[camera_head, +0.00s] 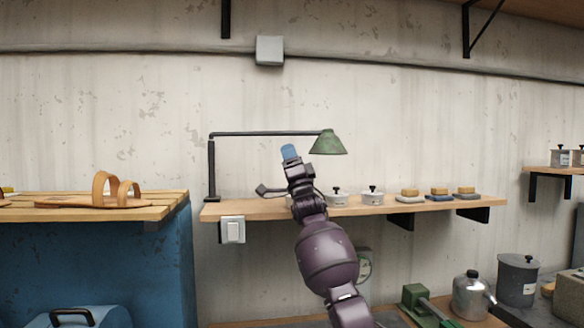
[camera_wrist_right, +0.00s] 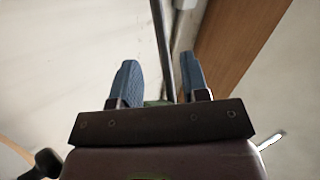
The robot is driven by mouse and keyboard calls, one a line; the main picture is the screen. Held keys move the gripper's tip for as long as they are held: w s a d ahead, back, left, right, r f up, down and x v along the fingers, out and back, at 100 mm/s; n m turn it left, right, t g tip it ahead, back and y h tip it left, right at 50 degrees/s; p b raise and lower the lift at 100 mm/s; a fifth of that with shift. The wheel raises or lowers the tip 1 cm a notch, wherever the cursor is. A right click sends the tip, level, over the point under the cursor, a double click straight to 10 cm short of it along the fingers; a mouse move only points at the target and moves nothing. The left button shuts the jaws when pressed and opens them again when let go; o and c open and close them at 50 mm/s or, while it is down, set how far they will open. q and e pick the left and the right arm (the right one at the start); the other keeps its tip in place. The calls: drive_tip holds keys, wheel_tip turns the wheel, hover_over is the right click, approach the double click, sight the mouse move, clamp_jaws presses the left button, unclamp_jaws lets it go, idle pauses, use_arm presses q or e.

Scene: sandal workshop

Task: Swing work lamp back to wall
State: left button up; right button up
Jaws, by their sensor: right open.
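The work lamp has a green cone shade (camera_head: 328,143) on a thin dark arm (camera_head: 268,133). The arm runs level to the right from an upright black post (camera_head: 211,170) at the left end of the wall shelf. My right gripper (camera_head: 289,152) is raised just below the arm, left of the shade. In the wrist view its blue fingers (camera_wrist_right: 158,85) are apart, with a dark rod (camera_wrist_right: 163,45) showing between them and a bit of green low behind them. I cannot tell whether they touch the rod. My left gripper is not in view.
A sandal (camera_head: 95,203) lies on a slatted bench top at left. A grey switch box (camera_head: 232,229) hangs at the shelf's front. The wall above the lamp is mostly clear.

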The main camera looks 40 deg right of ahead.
drive_tip(key=shift+v, duration=1.2)
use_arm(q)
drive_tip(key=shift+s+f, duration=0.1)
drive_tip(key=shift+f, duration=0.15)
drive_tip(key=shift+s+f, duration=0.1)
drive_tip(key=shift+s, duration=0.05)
use_arm(e)
drive_tip(key=shift+c, duration=0.3)
